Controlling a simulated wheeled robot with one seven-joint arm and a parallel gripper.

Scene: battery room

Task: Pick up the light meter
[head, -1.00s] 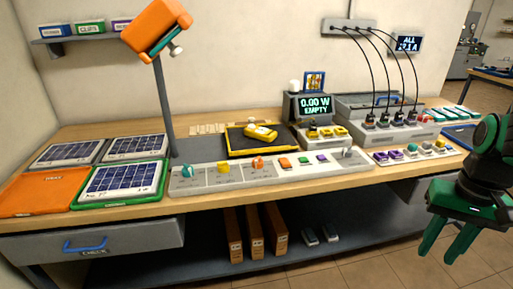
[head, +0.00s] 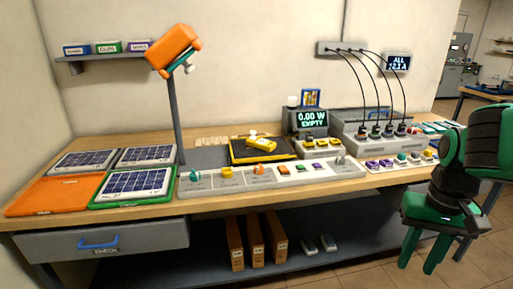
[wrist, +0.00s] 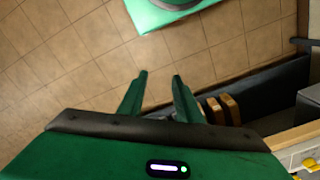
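The light meter (head: 262,144) looks like the yellow handheld device with a pale dome near its top. It lies on a black mat with a yellow border (head: 236,159) at the middle of the workbench. My gripper (head: 417,266) is at the right, in front of the bench and below its top, well away from the meter. Its green fingers point down and stand apart with nothing between them. In the wrist view my gripper (wrist: 160,76) is open and empty above the tiled floor. The meter cannot be made out there.
A lamp (head: 173,50) on a post stands left of the mat. A grey strip with knobs and buttons (head: 205,186) runs along the bench front. A display reading 0.00 W (head: 312,120) stands behind. Solar panels (head: 133,184) fill the left. Floor before the bench is clear.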

